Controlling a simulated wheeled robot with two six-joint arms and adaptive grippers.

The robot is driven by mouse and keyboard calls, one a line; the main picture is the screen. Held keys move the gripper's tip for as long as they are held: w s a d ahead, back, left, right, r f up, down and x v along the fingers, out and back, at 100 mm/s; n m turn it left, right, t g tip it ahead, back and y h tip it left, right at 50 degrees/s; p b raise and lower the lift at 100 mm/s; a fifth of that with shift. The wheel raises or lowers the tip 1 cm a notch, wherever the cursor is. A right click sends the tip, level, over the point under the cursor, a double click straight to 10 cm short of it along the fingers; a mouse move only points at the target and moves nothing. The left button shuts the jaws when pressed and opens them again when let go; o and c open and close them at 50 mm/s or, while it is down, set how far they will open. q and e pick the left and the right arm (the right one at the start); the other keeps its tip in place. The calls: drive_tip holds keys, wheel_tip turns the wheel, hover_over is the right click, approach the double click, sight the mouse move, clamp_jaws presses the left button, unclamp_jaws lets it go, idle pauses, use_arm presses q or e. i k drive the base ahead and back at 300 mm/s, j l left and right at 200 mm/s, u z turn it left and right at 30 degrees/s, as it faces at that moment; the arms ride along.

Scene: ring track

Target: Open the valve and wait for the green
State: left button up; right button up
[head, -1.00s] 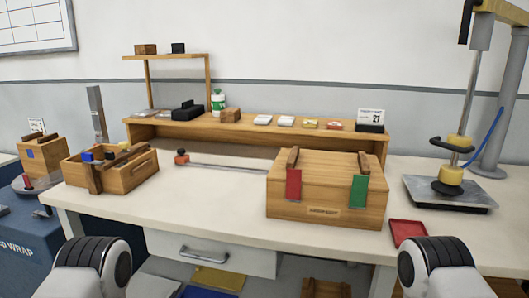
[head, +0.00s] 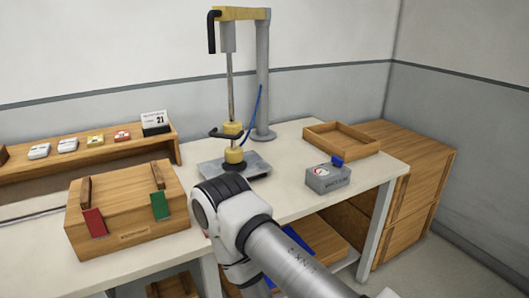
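A grey box (head: 328,181) with a blue knob (head: 337,161) on top and a small round dial on its front stands on the right part of the worktop. It looks like the valve unit; the dial's reading is too small to tell. No lit green signal shows. A green tag (head: 160,205) hangs on the front of a wooden chest (head: 135,236), beside a red tag (head: 95,222). One of my arms reaches in from the lower right, in front of the bench, apart from the knob in the picture. Neither gripper shows.
A press stand (head: 262,75) with a metal base plate (head: 251,170) and a blue hose stands left of the grey box. A shallow wooden tray (head: 344,151) lies behind it. Wooden drawers (head: 412,195) stand at the right end. The worktop (head: 296,205) in front is partly clear.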

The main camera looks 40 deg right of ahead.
sight(337, 161)
drive_tip(key=z, duration=1.8)
drive_tip(key=i+l, duration=0.15)
